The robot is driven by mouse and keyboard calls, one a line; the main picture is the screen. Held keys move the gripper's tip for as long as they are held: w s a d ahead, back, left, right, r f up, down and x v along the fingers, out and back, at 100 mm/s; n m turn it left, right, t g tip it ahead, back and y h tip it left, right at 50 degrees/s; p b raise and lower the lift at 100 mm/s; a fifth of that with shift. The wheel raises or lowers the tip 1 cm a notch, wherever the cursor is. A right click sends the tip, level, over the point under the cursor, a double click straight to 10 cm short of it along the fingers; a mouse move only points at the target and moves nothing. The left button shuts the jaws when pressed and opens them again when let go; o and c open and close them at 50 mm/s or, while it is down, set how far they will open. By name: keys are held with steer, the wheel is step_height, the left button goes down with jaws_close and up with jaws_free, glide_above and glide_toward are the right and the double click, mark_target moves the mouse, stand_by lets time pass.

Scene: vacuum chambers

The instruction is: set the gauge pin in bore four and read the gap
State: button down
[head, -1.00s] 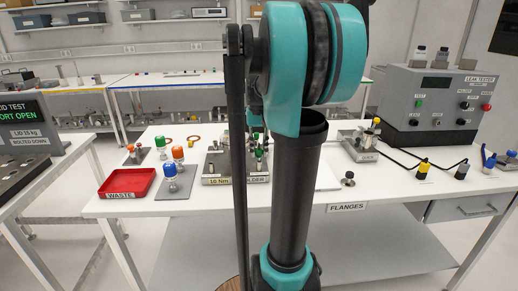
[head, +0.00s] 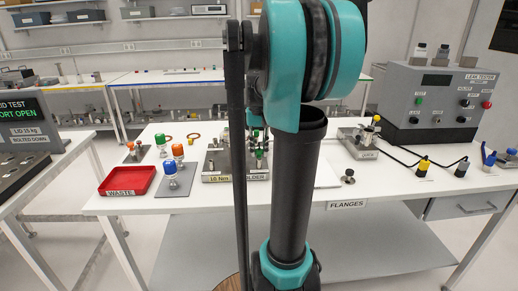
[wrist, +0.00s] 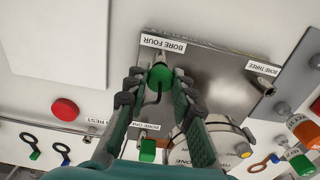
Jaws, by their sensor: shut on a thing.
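My gripper (wrist: 158,88) shows in the wrist view, its two fingers closed on a green-topped pin (wrist: 159,76). The pin is over the metal plate, right beside the label BORE FOUR (wrist: 164,43). The fingers hide much of the pin, and I cannot tell how deep it sits in the bore. The BORE THREE label (wrist: 263,68) lies to the right on the same plate. In the head view my arm hides the gripper and much of the metal fixture (head: 222,178) on the flanges bench. No gap reading is legible.
In the wrist view a green-capped part (wrist: 147,150) and a round metal part (wrist: 190,139) stand close to the fingers. In the head view a red waste tray (head: 128,181) is left of the fixture, and a leak tester (head: 436,105) stands at the back right.

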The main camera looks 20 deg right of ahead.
steer(key=shift+f, duration=0.4)
stand_by(0.4)
steer(key=c, duration=1.2)
jaws_free()
steer(key=shift+r, duration=0.1)
steer(key=shift+r, duration=3.45)
